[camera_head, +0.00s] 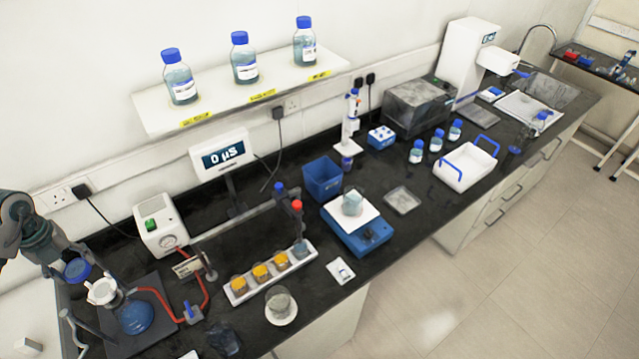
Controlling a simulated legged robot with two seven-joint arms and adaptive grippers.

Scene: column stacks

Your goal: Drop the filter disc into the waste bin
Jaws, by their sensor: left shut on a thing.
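My left gripper (68,266) comes in from the left edge and is shut on a round blue disc, which I take to be the filter disc (78,270). The disc is above and left of a white funnel (103,292), apart from the bench as far as I can tell; the fingertips are small and partly hidden. An open blue box, apparently the waste bin (322,180), stands at mid-bench against the back, well to the right of the gripper. My right gripper is not in view.
A blue flask (136,317) with red tubing stands below the funnel. Between gripper and bin are a white pump box (160,225), a display on a post (222,155) and a vial rack (262,272). A bottle shelf (240,92) overhangs behind.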

